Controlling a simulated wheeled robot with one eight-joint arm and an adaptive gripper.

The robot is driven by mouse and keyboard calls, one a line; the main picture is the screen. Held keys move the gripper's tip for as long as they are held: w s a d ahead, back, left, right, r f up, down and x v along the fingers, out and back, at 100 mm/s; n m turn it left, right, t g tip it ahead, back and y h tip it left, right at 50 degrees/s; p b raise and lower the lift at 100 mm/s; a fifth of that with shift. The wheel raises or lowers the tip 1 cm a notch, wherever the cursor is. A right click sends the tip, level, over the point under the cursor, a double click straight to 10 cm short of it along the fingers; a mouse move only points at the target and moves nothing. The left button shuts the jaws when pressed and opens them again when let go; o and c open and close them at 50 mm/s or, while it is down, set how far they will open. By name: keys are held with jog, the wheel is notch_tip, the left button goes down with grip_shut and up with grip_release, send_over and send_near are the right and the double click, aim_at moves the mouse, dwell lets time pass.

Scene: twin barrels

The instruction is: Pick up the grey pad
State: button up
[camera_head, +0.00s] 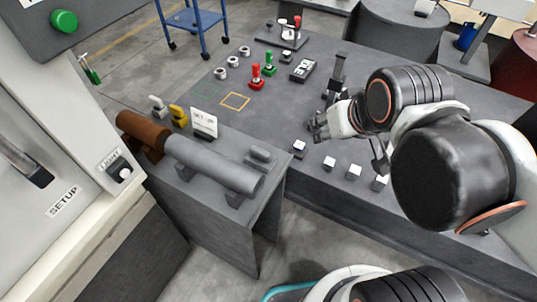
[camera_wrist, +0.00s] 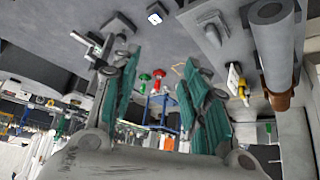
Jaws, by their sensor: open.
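A small grey block with a rounded top, which looks like the grey pad (camera_head: 261,154), lies on the near grey bench, beside the right end of a grey cylinder. A grey shape that seems to be the same pad shows near the top of the wrist view (camera_wrist: 209,24). My gripper (camera_head: 318,126) is above the table, to the right of the pad and apart from it. In the wrist view its teal-padded fingers (camera_wrist: 160,72) are spread with nothing between them.
The grey cylinder (camera_head: 215,163) with a brown end rests in supports along the near bench. A white sign (camera_head: 204,122) and a yellow clamp-like piece (camera_head: 178,116) stand behind it. Red (camera_head: 257,78) and green (camera_head: 270,65) handled pieces stand on the table. Several white-topped cubes line its front edge.

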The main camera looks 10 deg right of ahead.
jog(key=n+g+p, duration=0.7)
jog(key=n, duration=0.3)
send_over(260, 151)
notch_tip(260, 151, down, 7)
jog(key=f+b, duration=0.3)
jog(key=f, duration=0.1)
jog(key=f+b, duration=0.3)
jog(key=f, duration=0.1)
jog(key=shift+s+d+f, duration=0.15)
jog(key=shift+s+f, duration=0.05)
jog(key=shift+f, duration=0.05)
jog(key=f+b, duration=0.2)
jog(key=f, duration=0.1)
jog(key=f+b, duration=0.1)
jog(key=f, duration=0.1)
jog(key=shift+w+f+b, duration=0.1)
jog(key=shift+w+b, duration=0.15)
jog(key=shift+b, duration=0.15)
grip_shut()
